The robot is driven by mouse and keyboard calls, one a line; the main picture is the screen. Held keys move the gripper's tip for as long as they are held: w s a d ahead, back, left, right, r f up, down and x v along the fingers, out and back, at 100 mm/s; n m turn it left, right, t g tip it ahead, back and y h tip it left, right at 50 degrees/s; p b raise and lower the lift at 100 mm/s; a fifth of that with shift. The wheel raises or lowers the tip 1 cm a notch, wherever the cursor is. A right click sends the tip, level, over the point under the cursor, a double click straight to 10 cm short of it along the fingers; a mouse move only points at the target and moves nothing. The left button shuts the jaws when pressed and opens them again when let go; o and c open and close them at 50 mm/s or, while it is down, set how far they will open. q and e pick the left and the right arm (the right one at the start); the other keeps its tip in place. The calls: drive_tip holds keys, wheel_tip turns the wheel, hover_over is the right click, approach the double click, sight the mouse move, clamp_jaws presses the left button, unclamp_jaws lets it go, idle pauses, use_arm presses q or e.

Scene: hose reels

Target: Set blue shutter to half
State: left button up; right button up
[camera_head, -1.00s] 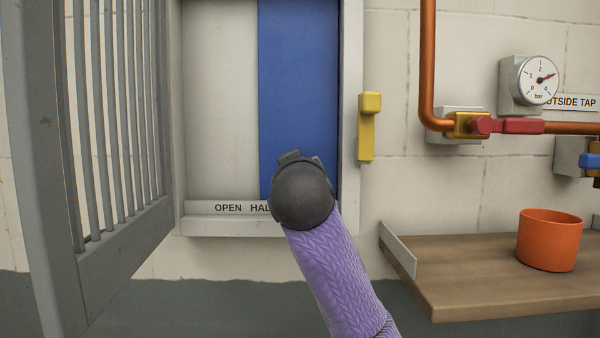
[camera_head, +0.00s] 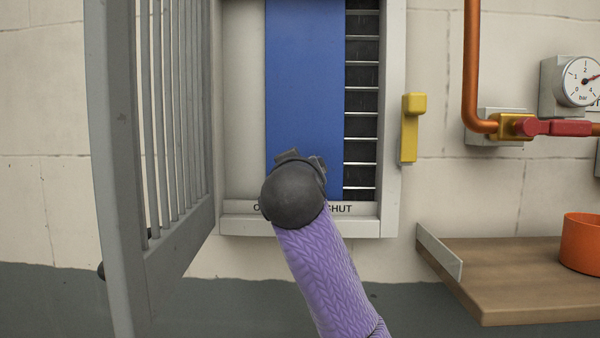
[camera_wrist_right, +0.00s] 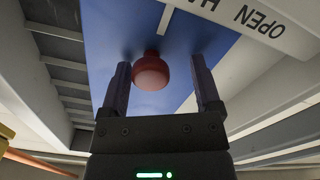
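The blue shutter (camera_head: 304,95) stands in the pale wall frame, with a white strip (camera_head: 243,100) on its left and dark slats (camera_head: 361,100) on its right. The label strip (camera_head: 362,209) below shows part of OPEN and SHUT in the head view; its middle is hidden behind my right gripper (camera_head: 304,160). In the right wrist view my right gripper (camera_wrist_right: 160,78) has its fingers apart on either side of the shutter's red knob (camera_wrist_right: 152,72). My left gripper is not clearly visible.
A grey barred gate (camera_head: 165,150) stands open at the left of the frame. A yellow handle (camera_head: 410,128) is on the wall to the right. Further right are an orange pipe (camera_head: 471,60), a gauge (camera_head: 580,82) and a wooden shelf (camera_head: 500,280) with an orange pot (camera_head: 584,245).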

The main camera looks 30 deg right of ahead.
drive_tip(key=shift+s+d+f, duration=0.1)
drive_tip(key=b+v, duration=0.5)
drive_tip(key=v, duration=0.4)
drive_tip(key=shift+s+a, duration=0.25)
drive_tip(key=shift+s, duration=0.05)
